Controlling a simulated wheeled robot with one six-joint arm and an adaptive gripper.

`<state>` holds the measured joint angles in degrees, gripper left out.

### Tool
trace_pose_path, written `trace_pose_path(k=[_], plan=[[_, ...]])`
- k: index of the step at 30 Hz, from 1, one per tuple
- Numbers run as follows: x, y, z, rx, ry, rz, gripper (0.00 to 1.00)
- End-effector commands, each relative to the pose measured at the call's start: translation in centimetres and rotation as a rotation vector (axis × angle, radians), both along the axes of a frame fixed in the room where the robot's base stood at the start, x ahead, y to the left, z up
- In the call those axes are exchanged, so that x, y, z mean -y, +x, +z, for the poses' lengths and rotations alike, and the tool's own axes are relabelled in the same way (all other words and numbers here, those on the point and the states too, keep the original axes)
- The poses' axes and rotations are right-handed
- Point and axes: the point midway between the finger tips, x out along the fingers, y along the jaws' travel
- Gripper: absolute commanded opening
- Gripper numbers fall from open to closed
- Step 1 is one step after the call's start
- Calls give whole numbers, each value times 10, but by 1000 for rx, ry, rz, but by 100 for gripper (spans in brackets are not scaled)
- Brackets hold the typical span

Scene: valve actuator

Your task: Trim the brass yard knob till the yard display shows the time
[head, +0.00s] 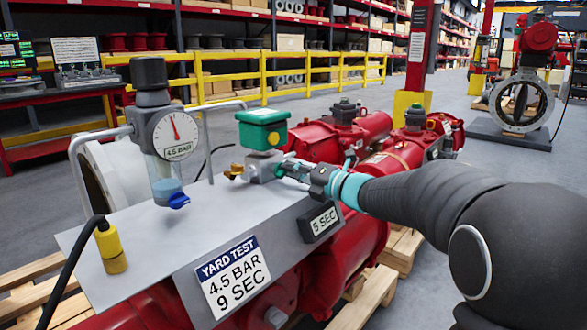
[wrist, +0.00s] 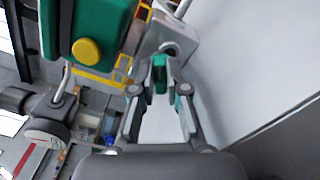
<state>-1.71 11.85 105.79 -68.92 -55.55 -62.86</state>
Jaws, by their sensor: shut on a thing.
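The yard display (head: 320,221) is a small dark box on the panel's right end and reads 5 SEC. The yard test sign (head: 234,277) on the front face reads 4.5 BAR, 9 SEC. My gripper (head: 282,169) reaches in from the right to a small grey metal block (head: 259,168) below the green box. In the wrist view my gripper's fingertips (wrist: 170,82) are closed in at this block (wrist: 182,36). A brass fitting (head: 234,171) shows on the block's left side.
The green box (head: 263,127) stands just above my gripper. A pressure gauge (head: 175,133) labelled 4.5 BAR is on the left, beside a metal rail. A yellow plug (head: 110,248) with a black cable stands at the front left. Red actuator cylinders (head: 330,135) lie behind.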

Motion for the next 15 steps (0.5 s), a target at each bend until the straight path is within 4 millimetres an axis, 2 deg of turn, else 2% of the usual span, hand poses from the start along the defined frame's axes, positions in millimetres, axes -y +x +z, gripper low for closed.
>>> trace_pose_path(k=[15], plan=[[-1,0,-3,-316,245,4,0]])
